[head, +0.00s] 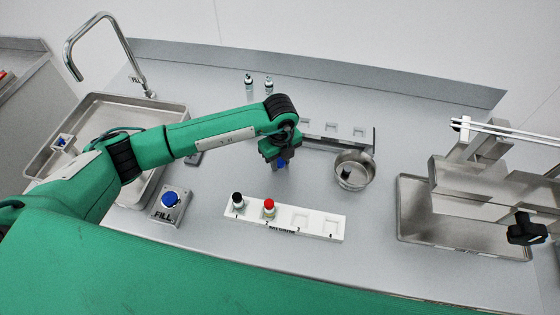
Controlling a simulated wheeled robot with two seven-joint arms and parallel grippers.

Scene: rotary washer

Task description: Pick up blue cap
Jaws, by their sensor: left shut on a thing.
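My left gripper (280,158) is near the middle of the table, pointing down. It is shut on a small blue cap (282,163), which shows just below its fingers. The cap is above the grey table, behind the white numbered rack (318,226). How high it is held I cannot tell. My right gripper (525,230) is at the right edge of the view, over the side of a metal tray. Its fingers are too dark and small to judge.
The rack holds a black-capped vial (237,201) and a red-capped vial (269,208); slots 3 and 4 are empty. A metal bowl (354,171) with a dark object stands right of the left gripper. A blue FILL button (170,201), sink (105,104) and tray (409,215) surround the area.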

